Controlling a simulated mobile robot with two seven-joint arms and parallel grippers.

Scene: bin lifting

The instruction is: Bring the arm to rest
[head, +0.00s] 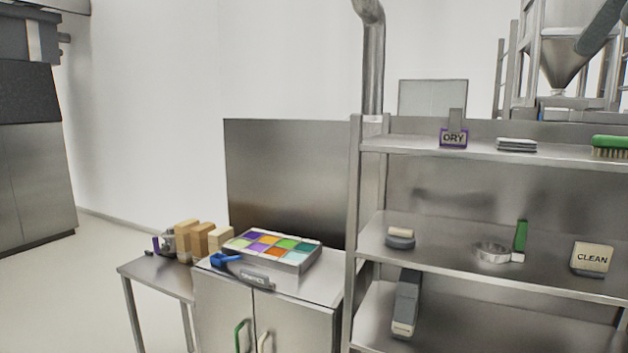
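Neither of my grippers shows in the head view, and no arm of mine can be made out for sure. The view holds a metal cabinet (310,325) with a box of coloured squares (300,262) on top. A blue-handled tool (228,261) lies at the box's front left. The cabinet has a green handle (240,335) and a pale handle (265,342); both doors look shut.
A metal shelf unit (353,220) stands at the right with a DRY sign (454,138), a green brush (610,146) and a CLEAN sign (592,258). A side table (150,272) holds several tan blocks (201,240). Open floor (60,300) lies at the left.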

